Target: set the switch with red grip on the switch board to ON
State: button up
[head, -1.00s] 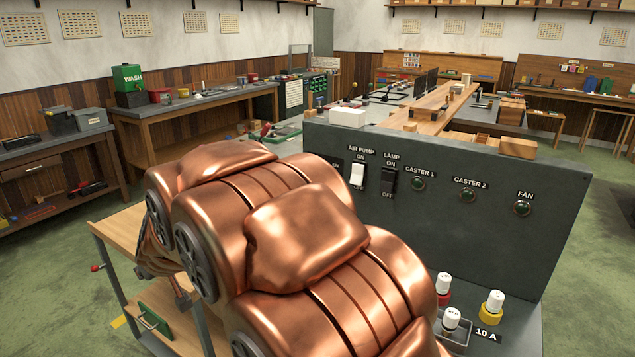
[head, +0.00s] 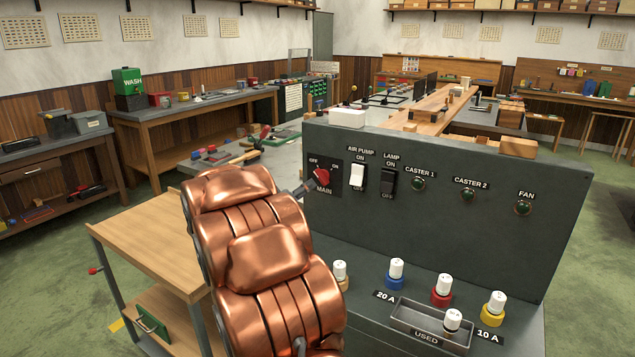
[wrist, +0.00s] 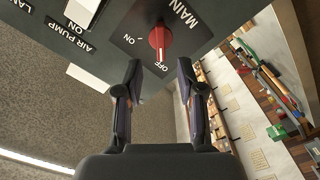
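The switch with the red grip (head: 321,175) is the rotary MAIN switch at the left end of the dark switch board (head: 450,235). In the wrist view the red grip (wrist: 158,42) has its white mark toward the OFF label; the ON label is off to its side. My gripper (wrist: 160,66) is open and empty. Its two fingertips are apart on either side of the grip's line, short of it and seemingly not touching. In the head view my gripper (head: 307,188) is small and partly hidden behind my copper-coloured arm, just left of the switch.
Capped fuses and the USED tray (head: 400,327) occupy the ledge below. A wooden cart top (head: 150,240) stands left.

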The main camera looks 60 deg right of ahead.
aim_at(320, 179)
jog(key=shift+w+d+p, duration=0.2)
jog(key=shift+d+p, duration=0.3)
jog(key=shift+d, duration=3.25)
grip_shut()
